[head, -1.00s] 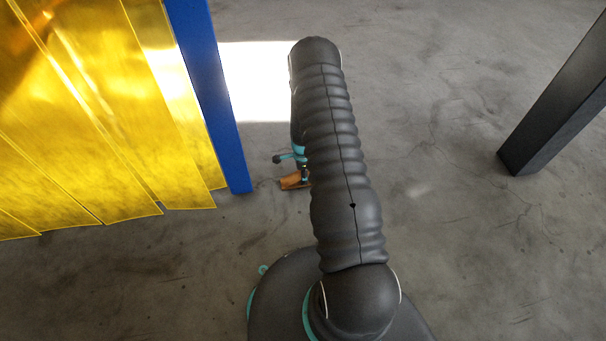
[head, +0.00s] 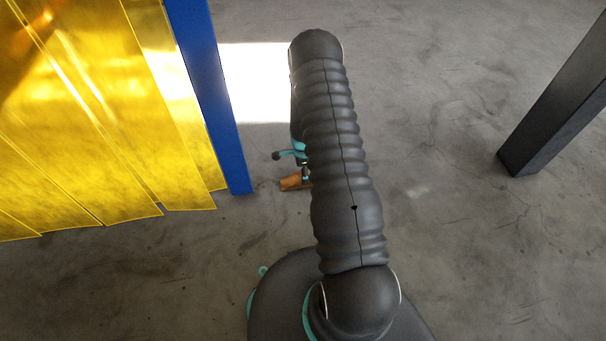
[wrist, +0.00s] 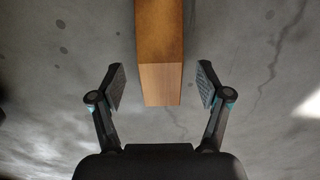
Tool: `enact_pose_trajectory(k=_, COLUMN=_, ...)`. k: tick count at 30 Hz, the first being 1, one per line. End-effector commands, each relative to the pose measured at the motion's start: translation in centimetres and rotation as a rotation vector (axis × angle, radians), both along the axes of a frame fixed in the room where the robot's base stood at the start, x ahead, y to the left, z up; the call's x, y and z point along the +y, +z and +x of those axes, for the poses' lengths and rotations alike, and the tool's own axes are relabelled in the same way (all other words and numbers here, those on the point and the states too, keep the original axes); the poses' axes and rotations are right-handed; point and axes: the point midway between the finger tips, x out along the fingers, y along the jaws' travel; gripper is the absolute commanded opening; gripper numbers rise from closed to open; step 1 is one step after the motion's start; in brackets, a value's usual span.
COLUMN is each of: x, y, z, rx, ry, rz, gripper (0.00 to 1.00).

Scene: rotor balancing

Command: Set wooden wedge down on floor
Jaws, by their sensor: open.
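The wooden wedge (wrist: 160,60) is an orange-brown block in the wrist view, reaching from the top edge down between my fingers. In the head view its end (head: 291,183) shows low at the floor (head: 440,230), left of my arm, which hides the rest. My gripper (wrist: 160,86) is open, with one finger pad on each side of the wedge and a clear gap on both sides. The wedge appears to rest on the floor.
A blue post (head: 215,100) and yellow strip curtain (head: 90,120) stand close on the left. A dark post (head: 555,105) stands at the right. The concrete floor between my arm and the dark post is clear.

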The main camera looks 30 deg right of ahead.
Motion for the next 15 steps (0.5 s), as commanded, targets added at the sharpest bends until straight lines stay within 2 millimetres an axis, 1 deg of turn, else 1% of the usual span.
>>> enact_pose_trajectory(k=1, x=0.0, y=1.3, z=0.1, rx=-0.004, ry=0.0, rz=-0.001, gripper=0.76)
enact_pose_trajectory(k=6, x=0.0, y=4.8, z=0.1, rx=-0.004, ry=0.0, rz=-0.001, gripper=0.76)
enact_pose_trajectory(k=10, x=0.0, y=7.1, z=0.1, rx=-0.003, ry=0.0, rz=-0.001, gripper=0.76)
enact_pose_trajectory(k=15, x=0.0, y=8.9, z=0.0, rx=-0.001, ry=0.0, rz=0.0, gripper=0.76)
